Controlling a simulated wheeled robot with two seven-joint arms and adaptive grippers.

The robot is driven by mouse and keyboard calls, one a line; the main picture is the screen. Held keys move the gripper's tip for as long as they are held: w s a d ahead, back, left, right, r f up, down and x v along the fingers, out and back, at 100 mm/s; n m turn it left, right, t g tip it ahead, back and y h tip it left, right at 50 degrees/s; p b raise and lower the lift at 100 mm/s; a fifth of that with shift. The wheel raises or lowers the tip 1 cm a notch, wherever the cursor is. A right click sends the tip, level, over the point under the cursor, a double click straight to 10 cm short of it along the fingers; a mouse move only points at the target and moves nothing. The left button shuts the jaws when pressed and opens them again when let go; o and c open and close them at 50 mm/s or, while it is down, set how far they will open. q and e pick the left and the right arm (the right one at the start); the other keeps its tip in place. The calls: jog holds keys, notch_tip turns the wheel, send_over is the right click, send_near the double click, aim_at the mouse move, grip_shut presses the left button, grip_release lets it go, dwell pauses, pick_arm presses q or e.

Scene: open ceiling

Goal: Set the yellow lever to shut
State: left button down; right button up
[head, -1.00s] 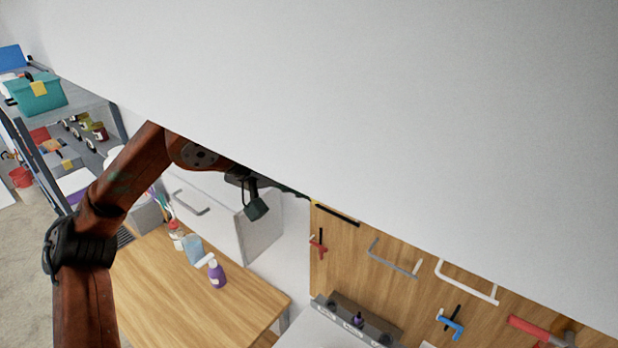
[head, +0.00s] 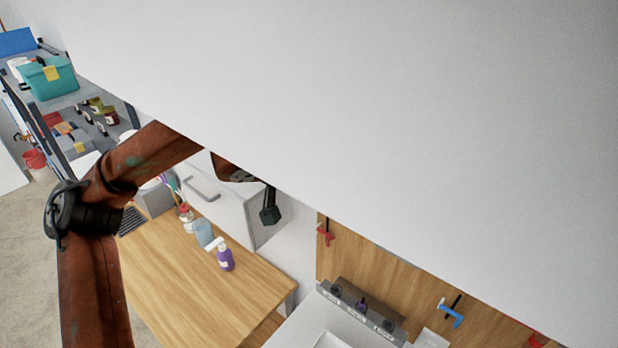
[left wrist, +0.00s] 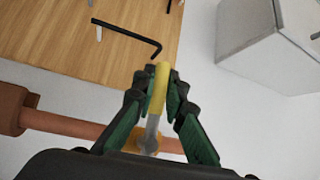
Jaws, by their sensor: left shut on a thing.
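The yellow lever (left wrist: 160,88) shows in the left wrist view. It has a yellow grip and a grey stem, joined to a brass-coloured valve body (left wrist: 142,142) on a copper pipe (left wrist: 72,124). In that picture the lever points across the pipe, though its true angle is hard to judge. My left gripper (left wrist: 161,80) has its dark green fingers closed on the yellow grip. In the head view only a dark part of this gripper (head: 269,213) shows below a large white surface, which hides the lever and pipe. My right gripper is not in view.
The large white surface (head: 380,100) fills much of the head view. Below it are a wooden table (head: 205,295) with bottles, a white cabinet (head: 232,205) and a wooden tool board (head: 375,275). In the wrist view a black hook (left wrist: 128,34) is on the board above the lever.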

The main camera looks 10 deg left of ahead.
pick_arm(q)
jog(key=c, duration=2)
grip_release()
jog(key=shift+a, duration=0.1)
jog(key=shift+o, duration=0.2)
jog(key=s+a+r, duration=0.1)
jog(key=s, duration=0.6)
jog(key=s+a+r, duration=0.1)
jog(key=s+a, duration=0.1)
jog(key=s, duration=0.4)
jog(key=shift+s+a, duration=0.3)
jog(key=shift+s, duration=0.05)
